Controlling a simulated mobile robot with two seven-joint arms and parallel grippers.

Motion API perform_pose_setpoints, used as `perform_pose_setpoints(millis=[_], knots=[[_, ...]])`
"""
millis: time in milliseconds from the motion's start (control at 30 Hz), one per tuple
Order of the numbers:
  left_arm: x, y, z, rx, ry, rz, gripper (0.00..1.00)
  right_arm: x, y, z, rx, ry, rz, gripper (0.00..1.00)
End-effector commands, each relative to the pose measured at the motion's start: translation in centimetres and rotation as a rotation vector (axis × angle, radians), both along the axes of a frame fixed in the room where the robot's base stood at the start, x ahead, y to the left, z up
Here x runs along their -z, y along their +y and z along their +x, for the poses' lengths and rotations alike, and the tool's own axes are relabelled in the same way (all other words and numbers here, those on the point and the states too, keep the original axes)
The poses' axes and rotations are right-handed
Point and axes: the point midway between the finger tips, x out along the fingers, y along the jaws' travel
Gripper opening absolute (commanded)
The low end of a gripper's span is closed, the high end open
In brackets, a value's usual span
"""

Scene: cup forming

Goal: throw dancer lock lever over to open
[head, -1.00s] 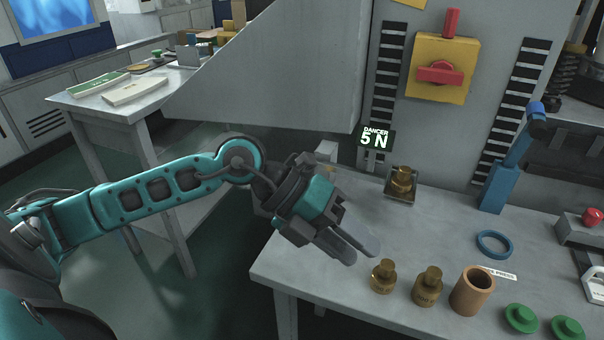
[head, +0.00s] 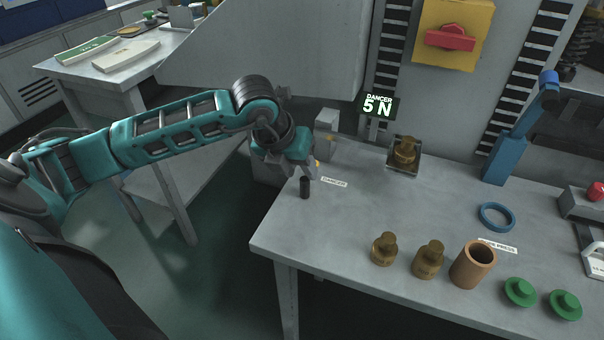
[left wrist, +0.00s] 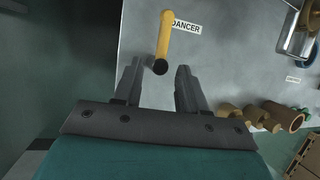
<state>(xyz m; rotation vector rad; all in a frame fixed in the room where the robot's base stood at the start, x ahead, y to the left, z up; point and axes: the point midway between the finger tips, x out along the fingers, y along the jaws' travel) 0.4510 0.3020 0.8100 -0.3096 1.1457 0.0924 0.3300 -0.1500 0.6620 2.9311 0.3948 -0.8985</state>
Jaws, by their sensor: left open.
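The dancer lock lever is a yellow bar (left wrist: 164,35) with a black end in the left wrist view, beside a white DANCER label (left wrist: 186,26). In the head view its dark end (head: 305,188) shows near the table's left edge, and most of the lever is hidden by my gripper. My left gripper (left wrist: 159,66) is open, its two fingers on either side of the lever's black end. I cannot tell whether they touch it. In the head view the left gripper (head: 303,172) points down over the lever. My right gripper is out of view.
A DANCER 5 N display (head: 378,106) stands behind the lever. Brass weights (head: 384,249), a brown cup (head: 473,265), green discs (head: 520,292) and a blue ring (head: 496,217) lie on the table to the right. The table between lever and weights is clear.

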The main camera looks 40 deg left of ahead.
Motion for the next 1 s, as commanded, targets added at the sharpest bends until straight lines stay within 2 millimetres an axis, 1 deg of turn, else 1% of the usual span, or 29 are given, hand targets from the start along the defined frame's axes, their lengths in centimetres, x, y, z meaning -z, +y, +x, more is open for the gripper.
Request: perform_pose_setpoints(millis=[33,200,533,933,1000], knots=[[0.7,-0.1,0.3,-0.001,0.000,-0.001,0.41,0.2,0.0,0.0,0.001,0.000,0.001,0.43],[1.8,-0.2,0.9,-0.001,0.000,0.000,0.41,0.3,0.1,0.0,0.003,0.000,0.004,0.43],[2.0,-0.2,1.0,0.000,-0.001,-0.001,0.40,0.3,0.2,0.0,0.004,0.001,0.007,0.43],[2.0,-0.2,0.9,0.000,0.000,0.000,0.02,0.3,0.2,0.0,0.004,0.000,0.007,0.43],[2.0,-0.2,0.9,0.000,0.000,0.000,0.00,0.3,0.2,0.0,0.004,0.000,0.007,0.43]])
